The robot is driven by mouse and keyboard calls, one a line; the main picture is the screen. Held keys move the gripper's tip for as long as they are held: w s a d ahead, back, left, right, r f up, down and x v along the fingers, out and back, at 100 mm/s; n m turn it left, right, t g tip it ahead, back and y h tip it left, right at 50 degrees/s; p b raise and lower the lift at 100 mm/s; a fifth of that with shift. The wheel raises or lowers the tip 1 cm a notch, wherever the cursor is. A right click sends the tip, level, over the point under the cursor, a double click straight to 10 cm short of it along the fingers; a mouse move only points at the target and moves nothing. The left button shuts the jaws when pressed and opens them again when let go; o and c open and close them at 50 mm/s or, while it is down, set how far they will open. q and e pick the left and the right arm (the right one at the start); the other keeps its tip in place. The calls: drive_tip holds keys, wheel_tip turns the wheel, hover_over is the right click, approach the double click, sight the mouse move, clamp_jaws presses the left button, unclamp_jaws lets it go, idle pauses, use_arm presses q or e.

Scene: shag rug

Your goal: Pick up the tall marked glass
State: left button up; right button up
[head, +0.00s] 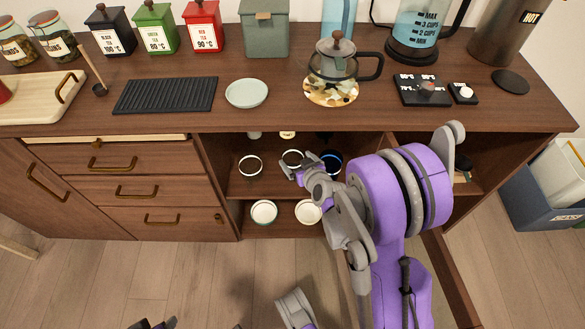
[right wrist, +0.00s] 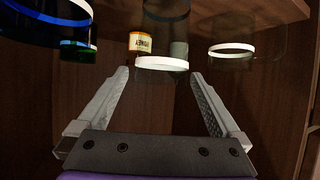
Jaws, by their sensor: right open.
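My right gripper (head: 294,170) reaches into the open cabinet bay under the counter, at the upper shelf. In the right wrist view its two fingers (right wrist: 160,76) are spread apart. A clear glass with a white rim band (right wrist: 162,63) shows between and beyond the fingertips; I cannot tell whether it is inside the jaws. In the head view a white-rimmed glass (head: 293,157) stands at the gripper. Another white-rimmed glass (head: 250,166) is to its left and a blue-rimmed one (head: 331,160) to its right. I cannot tell which is the tall marked glass. My left gripper (head: 153,324) barely shows at the bottom edge.
In the wrist view, a blue-rimmed glass (right wrist: 76,47) is left and a white-banded glass (right wrist: 232,50) right, with a small labelled jar (right wrist: 140,42) behind. Two pale cups stand on the lower shelf (head: 285,230). The countertop (head: 225,120) overhangs the bay.

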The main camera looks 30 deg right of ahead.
sight(290, 153)
drive_tip(key=x, duration=0.3)
drive_tip(key=shift+w+f+b, duration=0.15)
drive_tip(key=shift+w+b, duration=0.05)
drive_tip(key=shift+b, duration=0.2)
clamp_jaws()
